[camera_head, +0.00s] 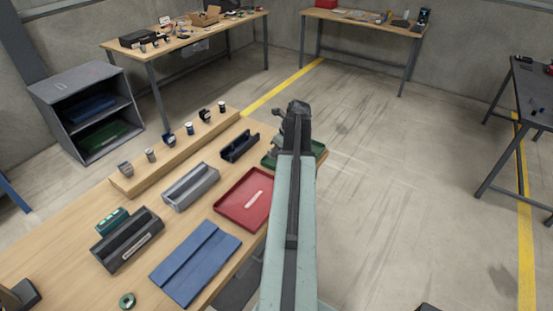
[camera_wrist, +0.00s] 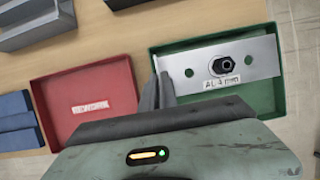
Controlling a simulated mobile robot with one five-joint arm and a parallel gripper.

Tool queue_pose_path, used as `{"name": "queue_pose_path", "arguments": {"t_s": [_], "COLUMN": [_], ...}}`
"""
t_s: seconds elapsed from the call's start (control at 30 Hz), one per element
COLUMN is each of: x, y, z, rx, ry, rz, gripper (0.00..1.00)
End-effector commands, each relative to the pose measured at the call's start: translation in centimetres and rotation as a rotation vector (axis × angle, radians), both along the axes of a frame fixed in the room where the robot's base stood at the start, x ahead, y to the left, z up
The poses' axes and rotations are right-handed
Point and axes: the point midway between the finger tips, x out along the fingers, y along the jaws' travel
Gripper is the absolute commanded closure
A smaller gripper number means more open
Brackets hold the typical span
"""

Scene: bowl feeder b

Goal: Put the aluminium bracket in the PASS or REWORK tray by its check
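The aluminium bracket (camera_wrist: 205,60) is a light metal plate with holes, a dark nut-like part in its middle and a label reading "AL 4 mm". In the wrist view it lies across the view of the green tray (camera_wrist: 215,107), its left end at my fingers. My gripper (camera_wrist: 163,82) has its dark fingers close together on that end. The green tray also shows in the head view (camera_head: 319,148), partly hidden by my arm. The red tray (camera_wrist: 48,115) is left of it, with a white label too blurred to read surely; it also shows in the head view (camera_head: 235,213).
The bench holds a grey block (camera_head: 191,187), a dark cradle (camera_head: 240,147), a black holder (camera_head: 127,240), a blue folded mat (camera_head: 196,262) and a green ring (camera_head: 127,300). A wooden rail (camera_head: 175,155) carries several small parts.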

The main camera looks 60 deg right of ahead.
Motion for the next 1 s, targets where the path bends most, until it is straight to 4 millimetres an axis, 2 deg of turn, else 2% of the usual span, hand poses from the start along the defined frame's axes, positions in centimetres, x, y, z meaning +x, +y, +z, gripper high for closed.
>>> {"name": "queue_pose_path", "arguments": {"t_s": [0.1,0.4,0.67,1.0], "x": [0.0,-0.1,-0.1,-0.1], "y": [-1.3,-1.0,-1.1,-1.1], "z": [-0.1,-3.9,-3.6,-4.7], "rx": [-0.001,-0.001,-0.001,0.000], "ry": [0.000,0.000,-0.001,0.000], "rz": [-0.001,-0.001,-0.001,-0.002], "gripper": [1.00,1.00,1.00,1.00]}}
